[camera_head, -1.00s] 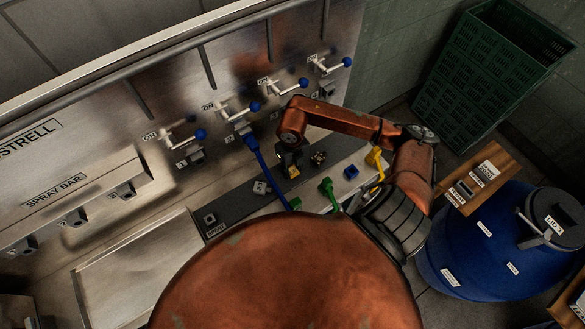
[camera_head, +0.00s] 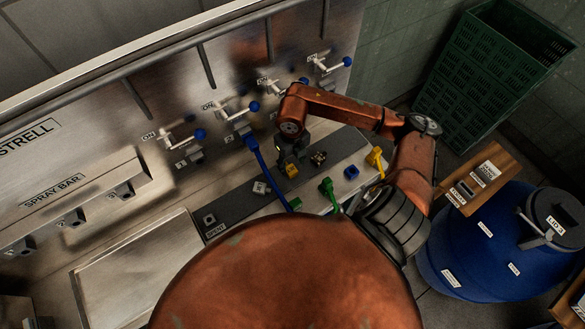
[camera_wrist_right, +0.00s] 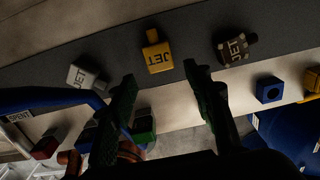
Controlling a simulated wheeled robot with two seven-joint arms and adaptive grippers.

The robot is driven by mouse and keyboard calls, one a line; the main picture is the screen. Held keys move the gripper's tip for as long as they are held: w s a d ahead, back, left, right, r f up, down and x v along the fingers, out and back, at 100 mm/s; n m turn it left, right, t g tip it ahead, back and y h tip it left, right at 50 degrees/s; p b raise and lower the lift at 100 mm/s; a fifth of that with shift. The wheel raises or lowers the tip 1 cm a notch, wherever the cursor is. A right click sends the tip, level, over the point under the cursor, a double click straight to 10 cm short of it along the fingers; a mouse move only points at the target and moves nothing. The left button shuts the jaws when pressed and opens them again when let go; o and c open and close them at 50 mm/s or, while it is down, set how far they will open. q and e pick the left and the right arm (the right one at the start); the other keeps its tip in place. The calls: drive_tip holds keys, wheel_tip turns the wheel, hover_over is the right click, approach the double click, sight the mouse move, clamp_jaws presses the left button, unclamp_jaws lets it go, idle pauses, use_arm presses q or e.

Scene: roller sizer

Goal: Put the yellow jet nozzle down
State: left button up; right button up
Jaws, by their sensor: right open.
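The yellow jet nozzle (camera_head: 291,170) lies on the dark strip (camera_head: 236,202) in the head view. In the right wrist view the yellow nozzle (camera_wrist_right: 157,55), marked JET, rests on the strip beyond the fingertips, apart from them. My right gripper (camera_wrist_right: 160,78) is open, its two dark fingers spread with nothing between them. In the head view the right gripper (camera_head: 288,157) is just above and beside the nozzle, partly hidden by its own arm. My left gripper is not in view.
A pale JET nozzle (camera_wrist_right: 84,76) and a dark patterned one (camera_wrist_right: 234,46) lie either side on the strip. A blue hose (camera_head: 264,172) runs nearby. Green (camera_head: 326,187) and yellow (camera_head: 375,158) fittings and a blue block (camera_head: 351,172) stand on the pale ledge.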

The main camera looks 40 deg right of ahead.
sight(292, 172)
wheel_tip(292, 172, up, 7)
drive_tip(key=shift+r+b, duration=0.2)
drive_tip(key=shift+b, duration=0.2)
idle(0.4)
